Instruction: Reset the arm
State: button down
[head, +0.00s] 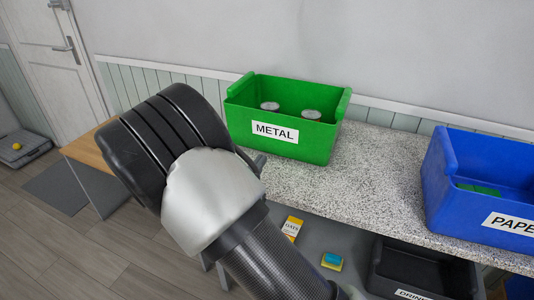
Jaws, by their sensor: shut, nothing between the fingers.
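My arm (215,195) crosses the lower left and middle of the head view. Its black and silver elbow joint is nearest, and a dark tubular link runs down to the bottom edge. My gripper is not in view, so its fingers cannot be seen.
A green METAL bin (315,142) with two cans stands on the speckled counter (365,185). A blue PAPER bin (480,185) is at the right. Below are a dark bin (425,268), a yellow carton (292,228) and a small blue-yellow item (332,261). Counter between the upper bins is clear.

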jog(key=v, duration=0.5)
jog(key=s+d+r+m+g+h, duration=0.1)
jog(key=d+r+m+g+h, duration=0.1)
jog(key=d+m+g, duration=0.3)
jog(key=d+r+m+h, duration=0.2)
jog(key=d+r+h, duration=0.1)
jog(key=d, duration=0.4)
jog(key=s+d+r+m+g+y, duration=0.4)
jog(key=s+d+m+g, duration=0.6)
jog(key=s+d+m, duration=0.45)
jog(key=s+a+r+m+t+y, duration=0.45)
jog(key=s+r+m+y, duration=0.3)
jog(key=m, duration=0.25)
notch_tip(320, 180, up, 13)
jog(key=p, duration=1.3)
jog(key=shift+s+a+g+p, duration=0.15)
jog(key=shift+a+g+p, duration=0.15)
jog(key=shift+a+g, duration=0.15)
jog(key=shift+f+m, duration=0.15)
jog(key=shift+m, duration=0.1)
